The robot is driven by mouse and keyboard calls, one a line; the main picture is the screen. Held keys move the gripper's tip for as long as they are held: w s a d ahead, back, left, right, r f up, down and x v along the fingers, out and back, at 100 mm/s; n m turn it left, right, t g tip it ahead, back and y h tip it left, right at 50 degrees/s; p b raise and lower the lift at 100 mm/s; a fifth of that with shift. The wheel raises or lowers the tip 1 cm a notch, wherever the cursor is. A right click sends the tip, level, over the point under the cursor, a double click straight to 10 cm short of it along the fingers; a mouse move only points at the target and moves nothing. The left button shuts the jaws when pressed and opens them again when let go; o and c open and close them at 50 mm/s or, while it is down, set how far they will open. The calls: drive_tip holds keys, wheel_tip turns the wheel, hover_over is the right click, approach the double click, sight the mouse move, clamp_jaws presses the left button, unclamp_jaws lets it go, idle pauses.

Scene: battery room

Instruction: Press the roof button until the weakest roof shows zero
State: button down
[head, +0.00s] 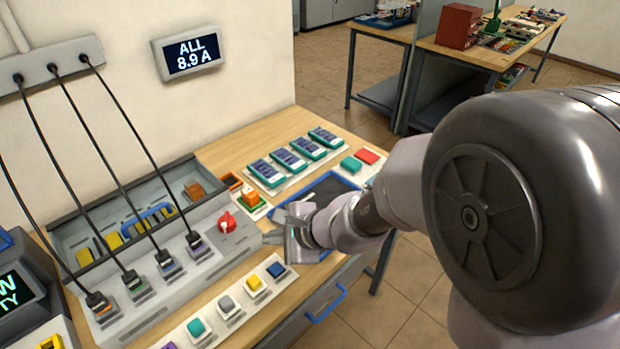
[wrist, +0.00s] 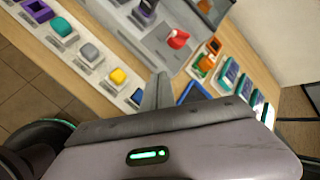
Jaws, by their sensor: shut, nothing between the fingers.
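No label marks a roof button or a weakest roof. A white strip (head: 208,323) along the table's front edge carries coloured buttons, among them a teal button (head: 196,327), a grey button (head: 227,304), a yellow button (head: 254,281) and a blue button (head: 276,270). A display at the lower left (head: 17,289) is cut off by the frame, with "TY" legible. My gripper (head: 270,238) is shut and empty, between the red knob and the blue button. Its fingers (wrist: 158,92) point towards the panel in the wrist view.
A grey panel (head: 150,295) with several cabled plugs and a red knob (head: 227,222) stands left of my gripper. Teal-edged devices (head: 285,161), an orange block (head: 250,199) and a dark blue-rimmed tray (head: 333,188) lie behind. Cables hang over the panel.

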sight(279, 270)
drive_tip(key=shift+w+d+f+m, duration=0.1)
drive_tip(key=shift+w+f+m, duration=0.2)
drive_tip(key=shift+f, duration=0.15)
drive_tip(key=shift+f, duration=0.1)
wheel_tip(279, 270, down, 8)
drive_tip(key=b, duration=0.7)
drive_tip(key=shift+f, duration=0.1)
drive_tip(key=shift+f+b, duration=0.2)
drive_tip(key=shift+b, duration=0.1)
drive_tip(key=shift+f, duration=0.15)
idle(1.2)
drive_tip(key=shift+f+b, duration=0.3)
drive_tip(key=shift+b, duration=0.3)
